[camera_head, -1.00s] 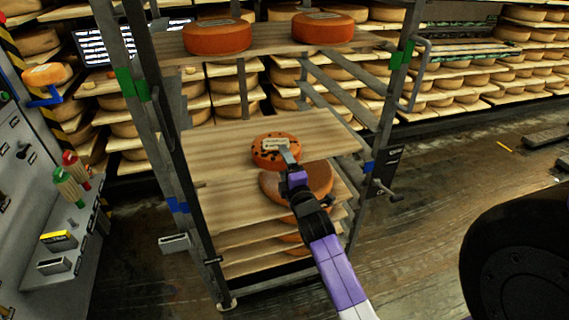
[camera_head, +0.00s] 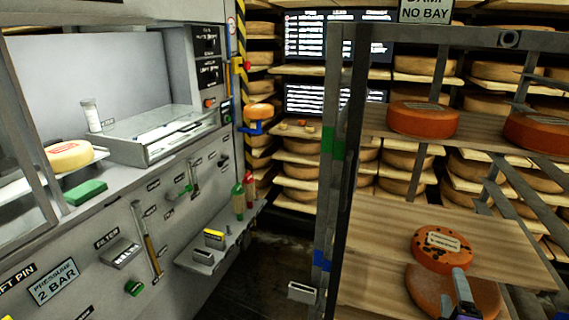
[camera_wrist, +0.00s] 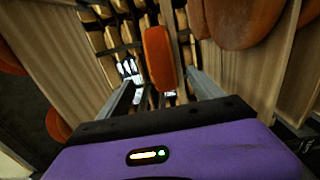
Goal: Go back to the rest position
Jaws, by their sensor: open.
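My gripper (camera_head: 462,285) shows only in part at the lower right of the head view, close in front of a small orange wheel with dark spots and a pale label (camera_head: 440,250). In the wrist view my gripper (camera_wrist: 165,90) has its two fingers apart, with nothing held between them. An orange wheel (camera_wrist: 159,60) shows beyond the gap, and I cannot tell how far it is. A larger brown-orange wheel (camera_head: 424,290) lies under the shelf board, partly hidden.
The rack's dark upright (camera_head: 352,170) and shelf board (camera_head: 375,235) stand around my arm. Two orange wheels, one of them here (camera_head: 422,118), sit on the upper shelf. A grey machine panel (camera_head: 130,215) fills the left, with dark floor between.

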